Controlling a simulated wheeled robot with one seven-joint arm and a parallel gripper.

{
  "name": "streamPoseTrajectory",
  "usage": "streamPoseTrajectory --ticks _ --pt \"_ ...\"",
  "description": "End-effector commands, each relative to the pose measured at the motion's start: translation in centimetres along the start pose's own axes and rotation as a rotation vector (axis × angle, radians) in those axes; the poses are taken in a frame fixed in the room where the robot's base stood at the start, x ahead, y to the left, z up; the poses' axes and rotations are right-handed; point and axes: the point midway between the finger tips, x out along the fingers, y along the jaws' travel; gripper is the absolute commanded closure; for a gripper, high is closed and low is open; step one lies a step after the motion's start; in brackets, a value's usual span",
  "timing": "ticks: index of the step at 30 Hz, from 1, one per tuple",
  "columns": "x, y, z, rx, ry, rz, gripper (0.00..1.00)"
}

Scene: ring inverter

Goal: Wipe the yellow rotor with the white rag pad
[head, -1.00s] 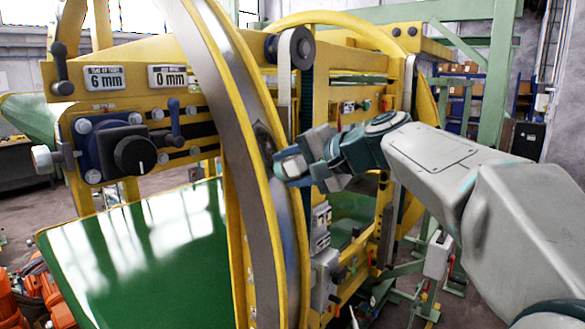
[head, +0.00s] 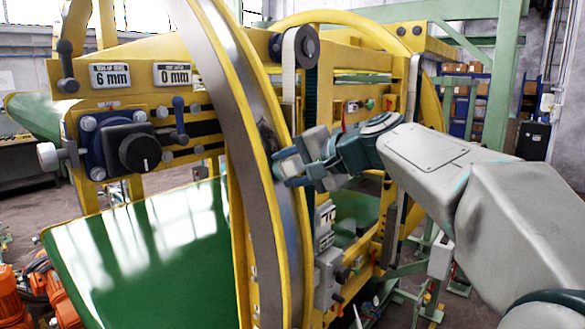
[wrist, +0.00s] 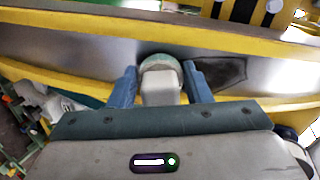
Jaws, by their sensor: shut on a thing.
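The yellow rotor (head: 257,85) is a large upright ring with yellow rims and a grey metal band between them. It crosses the wrist view as well (wrist: 70,48). A dark patch (wrist: 222,72) marks the band and also shows in the head view (head: 268,135). My gripper (head: 281,168) is at the rotor's right side, just below the patch. In the wrist view, its blue fingers (wrist: 160,82) are shut on the white rag pad (wrist: 162,88), which has a greenish far end. The pad is at the band, left of the patch; contact cannot be told.
The yellow machine frame (head: 130,62) carries a black knob (head: 138,152) and levers left of the rotor. A green sheet (head: 150,255) slopes below. Green posts and shelves (head: 465,95) stand behind my arm at the right.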

Motion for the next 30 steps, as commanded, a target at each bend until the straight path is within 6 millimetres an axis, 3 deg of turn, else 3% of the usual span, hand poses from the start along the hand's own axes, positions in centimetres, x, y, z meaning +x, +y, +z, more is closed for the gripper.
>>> streamPoseTrajectory --ticks 12,24,30 --pt "0.5 -0.3 0.0 -0.001 0.000 -0.001 0.74" --pt "0.3 -3.5 -0.7 0.000 -0.001 -0.001 0.74" --pt "0.3 -4.0 -0.8 -0.001 0.000 -0.001 0.74"
